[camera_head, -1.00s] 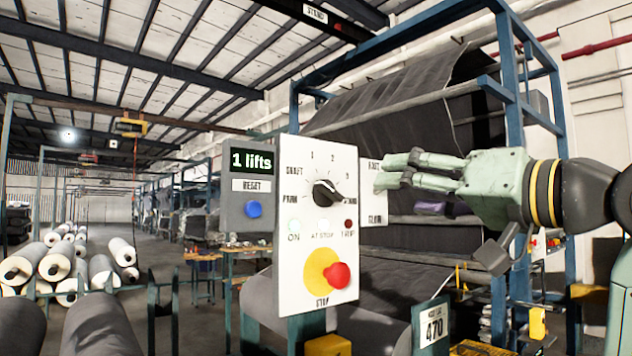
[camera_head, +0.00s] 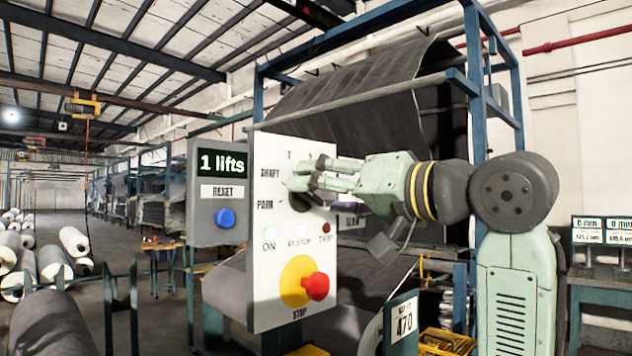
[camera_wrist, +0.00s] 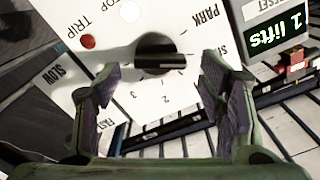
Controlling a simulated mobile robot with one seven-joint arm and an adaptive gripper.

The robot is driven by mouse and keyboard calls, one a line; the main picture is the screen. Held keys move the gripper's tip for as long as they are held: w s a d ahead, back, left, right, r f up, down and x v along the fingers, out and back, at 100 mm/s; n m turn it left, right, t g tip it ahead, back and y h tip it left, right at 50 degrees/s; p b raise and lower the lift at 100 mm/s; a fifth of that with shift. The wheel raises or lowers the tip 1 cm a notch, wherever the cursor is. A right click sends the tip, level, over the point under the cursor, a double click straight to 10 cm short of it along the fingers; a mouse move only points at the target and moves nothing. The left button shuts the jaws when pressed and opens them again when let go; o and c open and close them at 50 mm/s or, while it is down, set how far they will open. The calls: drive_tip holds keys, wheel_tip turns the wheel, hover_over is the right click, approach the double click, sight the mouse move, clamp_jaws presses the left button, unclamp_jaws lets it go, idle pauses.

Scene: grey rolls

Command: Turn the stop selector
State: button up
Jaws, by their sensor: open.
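The selector is a black knob on a white panel (camera_head: 262,290). In the wrist view the knob (camera_wrist: 155,55) is ahead of my gripper (camera_wrist: 160,90), roughly midway between the two open fingers and beyond their tips. Printed marks PARK, SHAFT and several numbers surround it. In the head view my gripper (camera_head: 312,180) is in front of the panel's upper right, and its fingers cover most of the knob. Contact with the knob cannot be told.
Below the selector are indicator lamps and a red stop button (camera_head: 316,286) on a yellow disc. A grey box (camera_head: 215,190) at left has a "1 lifts" display and a blue reset button (camera_head: 225,218). A 470 sign (camera_head: 404,320) stands below my arm.

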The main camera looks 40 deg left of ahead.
drive_tip(key=shift+w+a, duration=0.1)
drive_tip(key=shift+a, duration=0.95)
drive_tip(key=c, duration=1.2)
drive_tip(key=shift+o, duration=0.2)
drive_tip(key=shift+n, duration=0.4)
drive_tip(key=n, duration=0.3)
drive_tip(key=shift+n, duration=0.3)
drive_tip(key=shift+s+f+n, duration=0.1)
drive_tip(key=shift+s+n, duration=0.1)
drive_tip(key=shift+n, duration=1.6)
